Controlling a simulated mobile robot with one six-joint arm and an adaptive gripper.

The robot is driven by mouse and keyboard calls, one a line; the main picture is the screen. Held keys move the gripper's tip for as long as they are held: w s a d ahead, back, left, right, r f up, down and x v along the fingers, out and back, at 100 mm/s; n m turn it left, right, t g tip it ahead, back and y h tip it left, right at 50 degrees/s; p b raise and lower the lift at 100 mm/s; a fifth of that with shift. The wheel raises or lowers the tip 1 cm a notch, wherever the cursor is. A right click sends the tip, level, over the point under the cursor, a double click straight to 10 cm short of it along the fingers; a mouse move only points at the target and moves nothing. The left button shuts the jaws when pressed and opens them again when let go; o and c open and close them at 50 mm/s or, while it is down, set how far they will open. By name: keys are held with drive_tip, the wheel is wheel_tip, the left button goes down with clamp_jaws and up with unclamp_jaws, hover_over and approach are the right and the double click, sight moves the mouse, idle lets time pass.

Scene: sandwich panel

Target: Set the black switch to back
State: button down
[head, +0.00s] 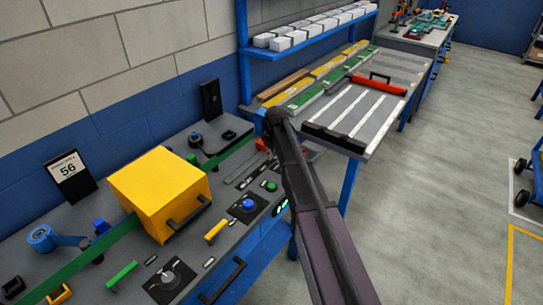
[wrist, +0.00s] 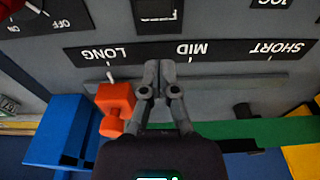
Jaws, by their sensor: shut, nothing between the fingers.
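I cannot tell for sure which part is the black switch. A small black stub (wrist: 243,112) stands beside the grey rail in the wrist view. My gripper (wrist: 157,68) is shut and empty, its fingertips over the slot by the LONG–MID–SHORT scale. It is right beside an orange-red slider handle (wrist: 115,103) near LONG; I cannot tell if they touch. In the head view my arm hides the fingertips.
A yellow box (head: 158,190) stands over the green strip on the panel. A blue knob (head: 248,205), a yellow handle (head: 216,230) and a green handle (head: 121,274) are along the front.

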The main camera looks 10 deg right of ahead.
drive_tip(key=shift+s+d+r+p, duration=0.2)
drive_tip(key=shift+s+d+p, duration=0.25)
drive_tip(key=shift+s+d, duration=0.95)
